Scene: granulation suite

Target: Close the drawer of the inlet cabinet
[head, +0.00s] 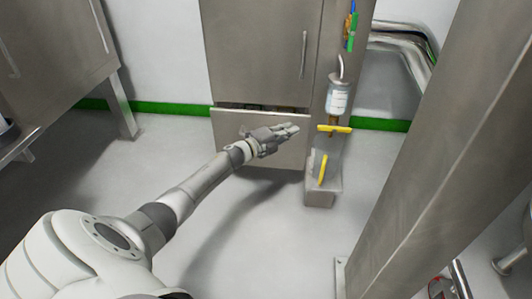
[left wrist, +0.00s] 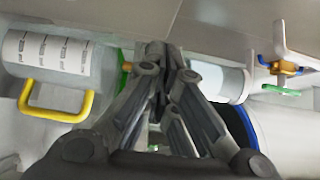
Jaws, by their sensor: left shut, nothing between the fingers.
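The inlet cabinet (head: 258,48) is a tall steel cabinet at the back, with a vertical handle on its door. Its drawer (head: 232,122) is the steel panel at the bottom. A dark gap shows above its top edge, so the drawer stands a little open; what lies inside is too small to tell. My left gripper (head: 292,130) reaches across the drawer front near its right side, shut and empty; I cannot tell whether it touches the panel. In the left wrist view its closed fingers (left wrist: 166,62) point ahead below a grey surface. My right gripper is not in view.
To the right of the drawer stand a clear filter bowl with a label (head: 338,98), yellow handles (head: 334,129) and a steel block (head: 321,193). A large steel post (head: 435,130) fills the right. The floor before the drawer is clear.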

